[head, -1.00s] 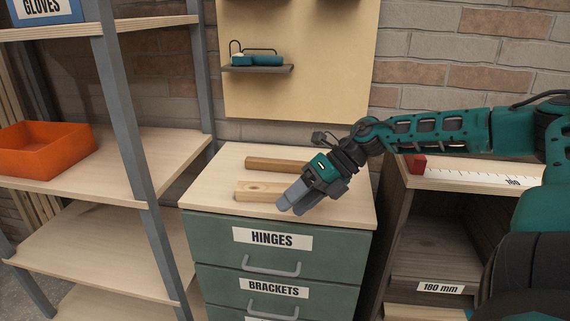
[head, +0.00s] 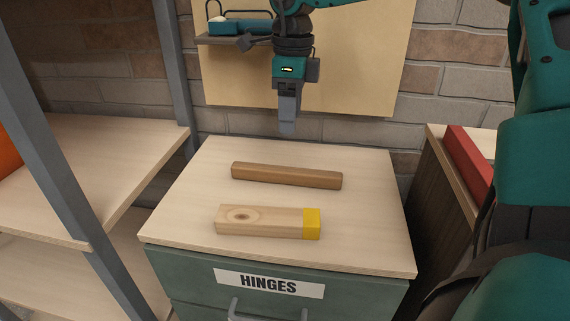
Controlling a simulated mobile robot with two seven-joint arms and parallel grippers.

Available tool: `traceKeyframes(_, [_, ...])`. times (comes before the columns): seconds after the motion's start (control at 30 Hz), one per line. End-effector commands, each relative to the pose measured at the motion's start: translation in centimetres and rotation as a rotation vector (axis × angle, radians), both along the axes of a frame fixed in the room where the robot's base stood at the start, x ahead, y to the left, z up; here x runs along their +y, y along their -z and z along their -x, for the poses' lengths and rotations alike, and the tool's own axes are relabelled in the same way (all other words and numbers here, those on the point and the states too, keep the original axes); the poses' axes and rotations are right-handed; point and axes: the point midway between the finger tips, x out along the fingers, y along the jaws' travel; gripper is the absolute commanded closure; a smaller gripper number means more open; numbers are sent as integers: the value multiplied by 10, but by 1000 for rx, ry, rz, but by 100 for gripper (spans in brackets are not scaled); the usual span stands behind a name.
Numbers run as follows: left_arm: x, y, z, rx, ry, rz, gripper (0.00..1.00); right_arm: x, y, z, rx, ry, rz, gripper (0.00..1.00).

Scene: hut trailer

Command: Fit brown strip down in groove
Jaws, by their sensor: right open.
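The brown strip (head: 287,176) lies flat on the pale top of the drawer cabinet (head: 370,215), towards the back. A lighter wooden block (head: 258,221) with a dark knot and a yellow right end (head: 312,223) lies in front of it, apart from it and roughly parallel. I can make out no groove in either piece. My right gripper (head: 288,128) points down above the back of the cabinet top, over the strip in the picture and clear of it. It is open and empty, its fingers seen nearly edge-on. My left gripper is out of view.
The cabinet front has a drawer labelled HINGES (head: 268,283). A small wall shelf (head: 232,39) with a teal item is behind my right arm. A grey shelf post (head: 60,170) stands at the left and a red object (head: 470,160) at the right. The cabinet top around both pieces is clear.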

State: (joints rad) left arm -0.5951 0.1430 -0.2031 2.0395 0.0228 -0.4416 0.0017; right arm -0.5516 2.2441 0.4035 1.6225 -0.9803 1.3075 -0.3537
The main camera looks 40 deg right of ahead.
Motion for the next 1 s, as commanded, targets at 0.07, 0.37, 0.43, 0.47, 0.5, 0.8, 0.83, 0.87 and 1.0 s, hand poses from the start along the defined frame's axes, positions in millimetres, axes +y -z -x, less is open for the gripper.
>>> traceKeyframes(0.07, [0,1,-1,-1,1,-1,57,1,-2,-1,3,-12,19,40])
traceKeyframes(0.37, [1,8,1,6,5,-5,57,1,42,0,10,-17,28,40])
traceKeyframes(0.43, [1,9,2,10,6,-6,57,1,54,0,10,-17,27,40])
traceKeyframes(0.47, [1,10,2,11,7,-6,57,1,58,0,8,-16,28,40])
traceKeyframes(0.5, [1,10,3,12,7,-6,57,1,63,0,8,-16,28,40])
traceKeyframes(0.8, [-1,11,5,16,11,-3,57,3,91,0,9,-16,26,40])
traceKeyframes(0.83, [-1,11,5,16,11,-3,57,3,96,0,10,-16,26,40])
traceKeyframes(0.87, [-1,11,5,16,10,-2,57,3,101,0,10,-16,26,40])
traceKeyframes(1.0, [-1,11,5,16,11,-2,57,4,119,0,8,-15,27,40])
